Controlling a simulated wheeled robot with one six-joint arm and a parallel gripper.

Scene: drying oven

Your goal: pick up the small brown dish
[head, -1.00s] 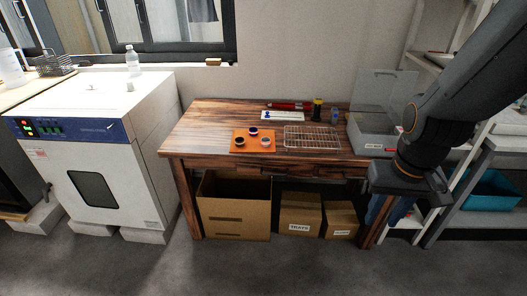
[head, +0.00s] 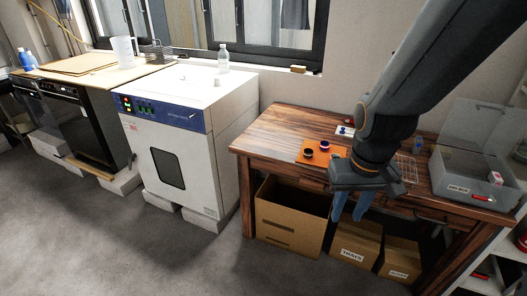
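An orange mat (head: 311,160) lies on the wooden table. A small dark dish, which looks brown (head: 308,153), sits on its left part. A second small dish with a blue-purple look (head: 324,146) sits just behind and right of it. The third, paler dish seen earlier on the mat is hidden behind my arm. My gripper (head: 350,207) hangs in front of the table, right of and nearer than the dishes in the picture. Its two blue fingers point down and stand apart, with nothing seen between them.
A wire rack (head: 407,168) is partly hidden behind my arm. A grey box with a clear lid (head: 463,182) stands at the table's right end. Cardboard boxes (head: 290,222) sit below the table. A white drying oven (head: 190,150) stands to the left. The floor in front is clear.

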